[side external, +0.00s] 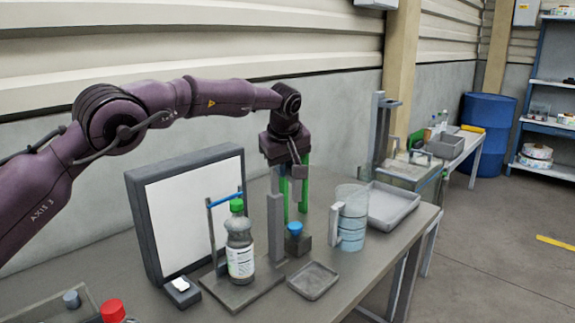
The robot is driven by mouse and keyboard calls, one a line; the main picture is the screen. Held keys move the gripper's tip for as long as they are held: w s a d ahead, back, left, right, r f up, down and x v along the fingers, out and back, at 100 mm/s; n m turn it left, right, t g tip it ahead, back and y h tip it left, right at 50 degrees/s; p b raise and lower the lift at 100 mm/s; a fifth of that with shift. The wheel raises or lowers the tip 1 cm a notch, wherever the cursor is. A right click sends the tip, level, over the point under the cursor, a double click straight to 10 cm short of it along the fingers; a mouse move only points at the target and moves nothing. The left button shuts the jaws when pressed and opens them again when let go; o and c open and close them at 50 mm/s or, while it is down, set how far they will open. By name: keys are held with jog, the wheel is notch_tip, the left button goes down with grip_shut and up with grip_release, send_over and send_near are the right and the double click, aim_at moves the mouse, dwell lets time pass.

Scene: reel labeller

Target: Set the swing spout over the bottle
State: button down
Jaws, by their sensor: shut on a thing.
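The bottle (240,246), with a green cap and a white label, stands upright on a grey base plate (250,288). My gripper (294,214) points down behind and to the right of a grey post (275,235). Its two green fingers reach down to a blue knob (295,228) on a dark block, and they appear shut on it. The post partly hides the left finger, so the contact is not clear. A blue bar (225,200) on thin grey uprights stands behind the bottle. I cannot tell for certain which part is the swing spout.
A white-faced panel (185,208) stands behind the bottle. A small grey tray (313,280) lies at the front right of the plate. A clear jug (351,215) of bluish liquid and a larger tray (388,204) stand to the right. A red cap (113,311) shows front left.

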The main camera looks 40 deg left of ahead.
jog(key=s+a+m+t+h, duration=0.1)
jog(key=s+a+m+h, duration=0.2)
jog(key=m, duration=1)
jog(key=shift+s+a+m+h, duration=0.35)
jog(key=shift+a+h, duration=0.95)
jog(key=shift+a, duration=0.65)
jog(key=shift+r, duration=0.15)
jog(key=c, duration=1.1)
grip_release()
jog(key=shift+s, duration=0.1)
jog(key=v, duration=1.2)
jog(key=shift+r, duration=0.4)
jog(key=shift+s+a, duration=0.1)
